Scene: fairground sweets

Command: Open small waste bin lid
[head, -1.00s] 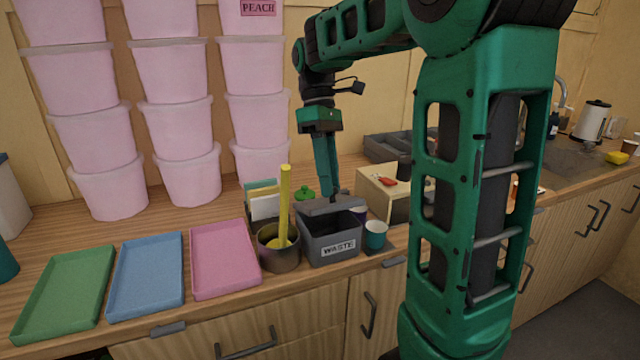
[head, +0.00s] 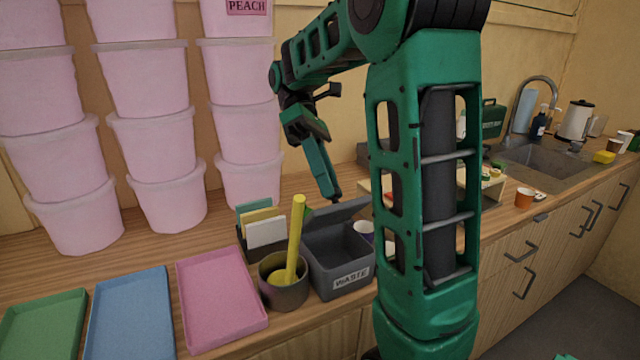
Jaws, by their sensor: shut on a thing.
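The small grey waste bin (head: 326,280) stands on the wooden counter, with a white "WASTE" label on its front. Its grey lid (head: 338,215) is tilted up at the back, and the inside of the bin shows. My gripper (head: 334,197) reaches down from behind and above, shut on the lid near its raised edge. The exact contact at the fingertips is too small to make out.
A dark pot (head: 284,293) with a yellow-handled tool stands close left of the bin, before a card holder (head: 262,234). Pink (head: 218,300), blue (head: 128,315) and green trays (head: 42,328) lie further left. Stacked pink tubs (head: 155,150) stand behind. My arm hides counter space at right.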

